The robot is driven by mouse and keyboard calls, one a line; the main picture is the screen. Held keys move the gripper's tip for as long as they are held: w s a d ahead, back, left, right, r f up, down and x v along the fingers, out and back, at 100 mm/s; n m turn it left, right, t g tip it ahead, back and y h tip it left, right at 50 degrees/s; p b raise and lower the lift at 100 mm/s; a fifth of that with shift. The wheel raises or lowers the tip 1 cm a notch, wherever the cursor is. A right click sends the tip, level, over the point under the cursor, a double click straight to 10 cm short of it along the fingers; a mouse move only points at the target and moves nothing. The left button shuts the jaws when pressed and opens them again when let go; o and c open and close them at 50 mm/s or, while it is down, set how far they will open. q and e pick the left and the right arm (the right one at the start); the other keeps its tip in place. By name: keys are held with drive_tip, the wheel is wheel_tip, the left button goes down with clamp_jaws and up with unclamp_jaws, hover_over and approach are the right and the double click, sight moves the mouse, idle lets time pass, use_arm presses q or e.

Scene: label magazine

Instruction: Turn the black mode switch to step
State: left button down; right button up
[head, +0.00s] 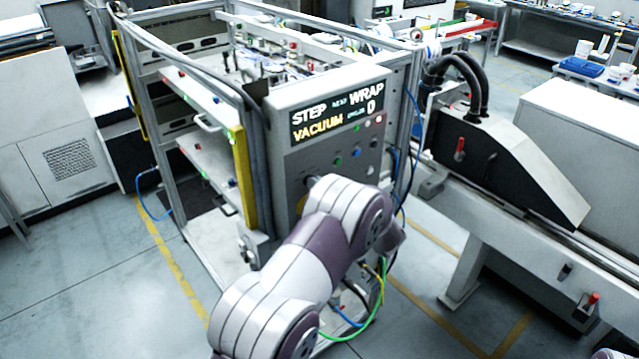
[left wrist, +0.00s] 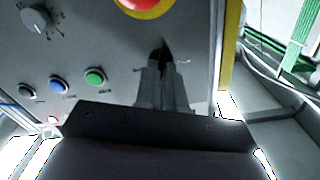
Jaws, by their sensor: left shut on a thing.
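The grey control panel (head: 325,140) stands at the middle of the head view. Its display (head: 338,112) reads STEP and WRAP above, VACUUM and 0 below. In the left wrist view, the black mode switch (left wrist: 162,54) shows as a dark tip at the ends of my left gripper (left wrist: 163,66). The fingers are shut on it, close to the panel face. Most of the switch is hidden between the fingers, and I cannot read its pointer angle. In the head view my own left arm hides the gripper and the lower panel. My right gripper is not in view.
In the left wrist view, a red button (left wrist: 147,5) on a yellow base is just beyond the fingers. A green button (left wrist: 95,77), a blue button (left wrist: 59,84) and a grey knob (left wrist: 37,18) are to the left. A black-sided machine (head: 510,165) stands right of the panel.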

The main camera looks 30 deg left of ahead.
use_arm(q)
drive_tip(key=shift+r, duration=0.15)
drive_tip(key=c, duration=1.2)
unclamp_jaws()
drive_tip(key=shift+c, duration=0.2)
drive_tip(key=b+v, duration=0.5)
drive_tip(key=v, duration=0.7)
drive_tip(key=shift+d, duration=0.25)
drive_tip(key=shift+s, duration=0.15)
